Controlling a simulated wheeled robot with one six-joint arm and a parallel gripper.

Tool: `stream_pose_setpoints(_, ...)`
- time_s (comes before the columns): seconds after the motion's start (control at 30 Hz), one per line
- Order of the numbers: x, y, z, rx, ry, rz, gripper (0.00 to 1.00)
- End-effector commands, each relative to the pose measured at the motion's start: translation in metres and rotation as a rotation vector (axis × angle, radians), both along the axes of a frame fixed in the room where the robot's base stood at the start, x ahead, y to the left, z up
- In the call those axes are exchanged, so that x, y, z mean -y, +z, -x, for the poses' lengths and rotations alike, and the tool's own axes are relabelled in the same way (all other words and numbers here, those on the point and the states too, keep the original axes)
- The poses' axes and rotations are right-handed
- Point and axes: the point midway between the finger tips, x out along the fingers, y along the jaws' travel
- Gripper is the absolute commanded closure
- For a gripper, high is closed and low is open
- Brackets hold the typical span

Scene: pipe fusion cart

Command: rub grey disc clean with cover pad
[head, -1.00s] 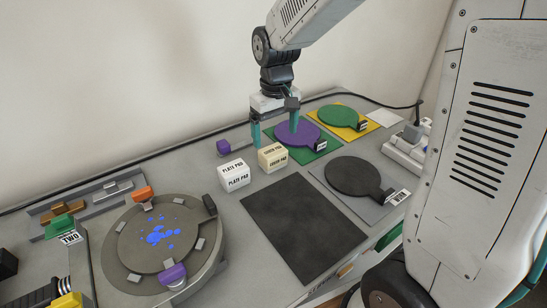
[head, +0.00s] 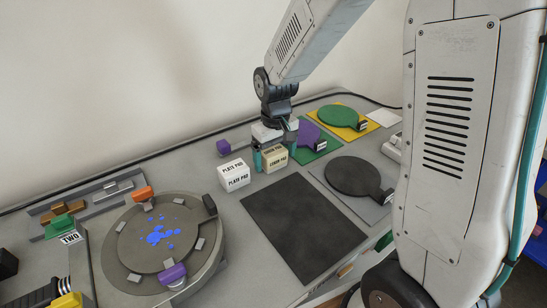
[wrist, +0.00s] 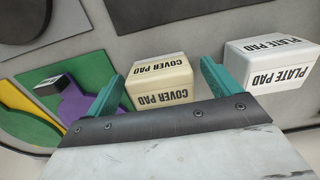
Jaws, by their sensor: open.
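The cover pad (head: 275,158), a cream block labelled COVER PAD, stands on the bench. My gripper (head: 275,155) is open and low over it, with one teal finger on each side. The wrist view also shows the cover pad (wrist: 160,82) between the spread fingers, and I cannot tell whether either touches it. A grey disc (head: 135,240) with blue blotches (head: 160,234) lies on the round fixture at the left. A dark grey disc with a handle (head: 353,175) lies on a grey mat at the right, with no blotches visible.
The white plate pad (head: 234,175) stands close left of the cover pad. A purple disc (head: 308,134) on a green mat is close behind my gripper. A green disc (head: 340,116) lies on a yellow mat. A flat black mat (head: 302,222) is bare in front.

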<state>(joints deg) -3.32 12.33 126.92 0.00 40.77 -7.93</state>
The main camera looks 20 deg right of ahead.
Motion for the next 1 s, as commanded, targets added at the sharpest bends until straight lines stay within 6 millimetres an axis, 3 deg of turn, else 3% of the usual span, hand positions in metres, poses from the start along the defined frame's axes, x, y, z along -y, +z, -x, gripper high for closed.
stream_pose_setpoints(0.07,0.000,0.000,0.000,0.000,0.000,0.000,0.11)
stream_pose_setpoints(0.1,0.000,0.000,0.000,0.000,0.000,0.000,0.16)
stream_pose_setpoints(0.27,0.000,0.000,0.000,0.000,0.000,0.000,0.59)
stream_pose_setpoints(0.47,0.000,0.004,-0.001,0.002,0.000,0.000,0.59)
stream_pose_setpoints(1.0,0.000,0.047,-0.001,0.003,0.000,-0.001,0.59)
